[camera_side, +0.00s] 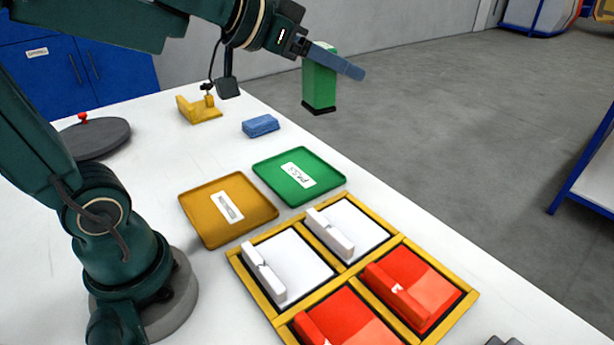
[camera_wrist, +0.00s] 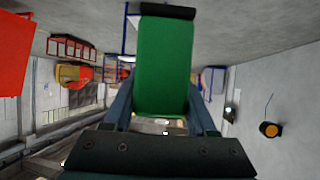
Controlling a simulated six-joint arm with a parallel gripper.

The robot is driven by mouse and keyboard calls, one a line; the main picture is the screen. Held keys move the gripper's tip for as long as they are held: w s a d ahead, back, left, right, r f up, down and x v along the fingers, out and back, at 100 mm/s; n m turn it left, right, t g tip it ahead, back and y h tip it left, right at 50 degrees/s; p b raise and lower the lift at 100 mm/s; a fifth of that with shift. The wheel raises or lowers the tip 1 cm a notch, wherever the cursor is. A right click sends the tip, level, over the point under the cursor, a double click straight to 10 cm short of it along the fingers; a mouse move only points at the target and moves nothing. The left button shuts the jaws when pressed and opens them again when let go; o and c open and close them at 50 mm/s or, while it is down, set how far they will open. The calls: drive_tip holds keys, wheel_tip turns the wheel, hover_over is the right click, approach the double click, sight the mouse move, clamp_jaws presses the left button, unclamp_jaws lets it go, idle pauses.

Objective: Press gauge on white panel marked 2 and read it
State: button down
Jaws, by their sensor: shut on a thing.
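My gripper (camera_side: 338,62) is shut on a green block-shaped gauge (camera_side: 319,88), raised well above the table near its far right edge. The gauge hangs upright with a black foot at its lower end. In the wrist view the green gauge (camera_wrist: 163,65) fills the middle between my fingers, its black end at the top. Two white panels, one at left (camera_side: 296,262) and one at right (camera_side: 357,226), lie in a yellow-framed tray (camera_side: 238,268). Each has a white raised bar with a small dark mark. I cannot read which is marked 2. The gauge is apart from both panels.
Two red panels (camera_side: 425,290) share the tray's near side. A green tray (camera_side: 330,183) labelled "PASS" and an amber tray (camera_side: 262,215) lie behind it. A blue block (camera_side: 260,126), a yellow stand (camera_side: 203,113) and a grey disc (camera_side: 95,139) stand farther back.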

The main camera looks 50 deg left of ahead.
drive_tip(key=s+d+f+m+g+h, duration=1)
drive_tip(key=m+g, duration=0.6)
drive_tip(key=m, duration=0.4)
drive_tip(key=shift+s+a+f+m+g+y, duration=0.3)
drive_tip(key=shift+s+f, duration=0.3)
drive_tip(key=shift+f, duration=1.1)
drive_tip(key=shift+s+a+f+m+g+y, duration=0.3)
drive_tip(key=shift+s+f, duration=0.25)
drive_tip(key=shift+f, duration=1.1)
drive_tip(key=shift+s+a+f+m+g+y, duration=0.2)
drive_tip(key=shift+s+a+f+m+g, duration=0.3)
drive_tip(key=shift+f, duration=1.2)
drive_tip(key=shift+s+d+f, duration=0.1)
drive_tip(key=shift+d+f, duration=0.05)
drive_tip(key=shift+f, duration=0.4)
wheel_tip(320, 180, up, 7)
